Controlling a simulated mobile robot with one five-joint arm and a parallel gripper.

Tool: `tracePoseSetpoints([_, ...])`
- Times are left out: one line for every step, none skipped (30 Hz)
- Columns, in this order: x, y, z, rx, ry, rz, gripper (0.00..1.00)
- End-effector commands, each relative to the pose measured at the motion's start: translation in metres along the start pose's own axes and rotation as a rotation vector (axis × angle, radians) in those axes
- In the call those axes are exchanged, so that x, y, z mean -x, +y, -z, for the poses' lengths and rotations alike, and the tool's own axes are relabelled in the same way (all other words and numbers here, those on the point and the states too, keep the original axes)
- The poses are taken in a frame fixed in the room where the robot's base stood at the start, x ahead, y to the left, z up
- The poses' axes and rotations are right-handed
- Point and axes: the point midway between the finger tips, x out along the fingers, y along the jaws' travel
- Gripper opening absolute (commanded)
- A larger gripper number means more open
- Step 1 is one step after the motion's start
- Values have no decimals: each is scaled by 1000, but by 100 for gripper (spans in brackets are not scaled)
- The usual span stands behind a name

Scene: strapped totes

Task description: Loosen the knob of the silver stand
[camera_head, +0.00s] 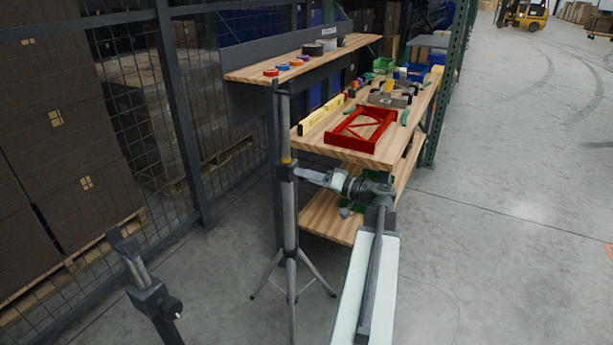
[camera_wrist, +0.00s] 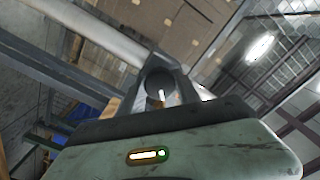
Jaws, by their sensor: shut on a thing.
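The silver stand (camera_head: 289,225) is an upright tripod with a silver pole, spread legs and a dark collar (camera_head: 288,172) partway up. My gripper (camera_head: 308,175) reaches in from the right at collar height and is shut on the stand's knob. The knob is mostly hidden by the fingers in the head view. In the wrist view, the dark round knob (camera_wrist: 160,82) sits in front of my gripper's pale green body, and the silver pole (camera_wrist: 95,32) runs diagonally at upper left. I cannot tell how tight the knob is.
A wooden workbench (camera_head: 345,153) stands behind the stand, with a red frame (camera_head: 352,130), a yellow level (camera_head: 328,112) and several tools on it. A black stand (camera_head: 148,295) is at front left. A mesh fence (camera_head: 150,120) runs behind.

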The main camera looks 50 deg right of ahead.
Motion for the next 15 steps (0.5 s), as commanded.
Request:
tracePoseSetpoints([0,0,-2,43,-4,-2,0])
tracePoseSetpoints([0,0,-2,69,-4,-2,0])
tracePoseSetpoints([0,0,-2,105,-4,-2,0])
tracePoseSetpoints([0,0,-2,130,-4,-1,0])
tracePoseSetpoints([0,0,-2,155,-4,-1,0])
tracePoseSetpoints([0,0,-2,187,-5,-1,0])
tracePoseSetpoints([0,0,-2,210,-5,-1,0])
tracePoseSetpoints([0,0,-2,233,-5,-1,0])
tracePoseSetpoints([0,0,-2,261,-5,-1,0])
tracePoseSetpoints([0,0,-2,280,-5,-1,0])
tracePoseSetpoints([0,0,-2,300,-5,-1,0])
tracePoseSetpoints([0,0,-2,323,-5,-1,0])
tracePoseSetpoints([0,0,-2,339,-5,-1,0])
tracePoseSetpoints([0,0,-2,355,-5,-1,0])
tracePoseSetpoints([0,0,-2,373,-5,-1,0])
